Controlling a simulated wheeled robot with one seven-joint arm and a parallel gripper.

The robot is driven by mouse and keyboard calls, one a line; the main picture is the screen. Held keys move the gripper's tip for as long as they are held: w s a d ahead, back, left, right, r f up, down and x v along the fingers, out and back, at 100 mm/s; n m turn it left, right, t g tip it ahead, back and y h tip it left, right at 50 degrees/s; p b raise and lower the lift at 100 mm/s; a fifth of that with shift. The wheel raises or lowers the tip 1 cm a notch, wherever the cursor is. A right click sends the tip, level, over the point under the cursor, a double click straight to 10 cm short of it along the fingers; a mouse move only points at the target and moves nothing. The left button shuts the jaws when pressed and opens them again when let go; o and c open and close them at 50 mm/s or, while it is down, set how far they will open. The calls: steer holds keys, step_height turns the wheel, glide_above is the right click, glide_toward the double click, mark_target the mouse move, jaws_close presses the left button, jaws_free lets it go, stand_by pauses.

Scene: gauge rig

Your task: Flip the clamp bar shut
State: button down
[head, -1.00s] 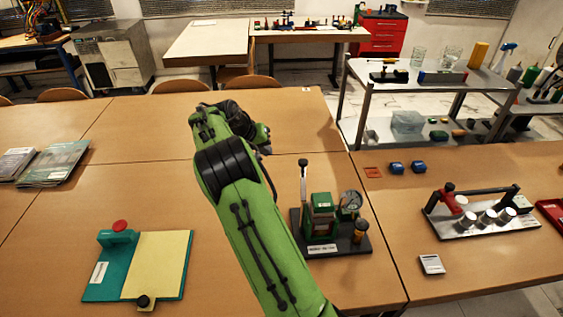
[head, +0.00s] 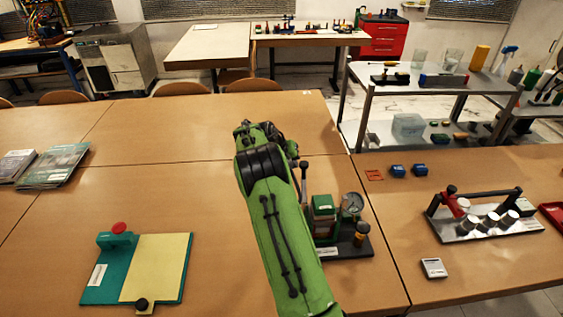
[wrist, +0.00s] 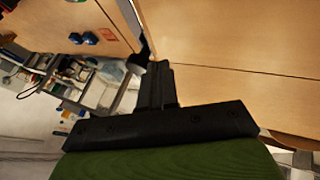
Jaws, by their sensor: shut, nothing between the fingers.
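I cannot tell for certain which part is the clamp bar. A black bar (head: 488,193) runs above a grey metal base (head: 470,234) at the right, over white-topped cylinders, with a red part (head: 455,207) at its left end. A green gauge rig (head: 323,222) with a round dial (head: 352,203) and an upright lever (head: 304,180) stands at centre, partly hidden by my green arm. My gripper is shut and empty in the wrist view (wrist: 156,72), above the tables. My arm hides most of it in the head view. It touches nothing visible.
A teal board (head: 100,284) with a yellow panel and red knob lies at front left. Magazines (head: 55,163) lie farther left. Two blue items (head: 397,170) and a small white device (head: 433,267) lie on the right table. The table's far middle is clear.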

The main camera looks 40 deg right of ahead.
steer(key=shift+d, duration=0.15)
stand_by(0.3)
steer(key=s+d+m+g+y+p, duration=0.2)
steer(key=s+d+m+g, duration=0.1)
steer(key=s+m, duration=0.4)
steer(key=s+d+m+g+y+p, duration=0.2)
steer(key=s+d+m+g+p, duration=0.1)
steer(key=s+m, duration=0.4)
steer(key=shift+s+d+g+p, duration=0.35)
steer(key=shift+s+g, duration=0.25)
steer(key=shift+s, duration=0.25)
steer(key=shift+f, duration=0.1)
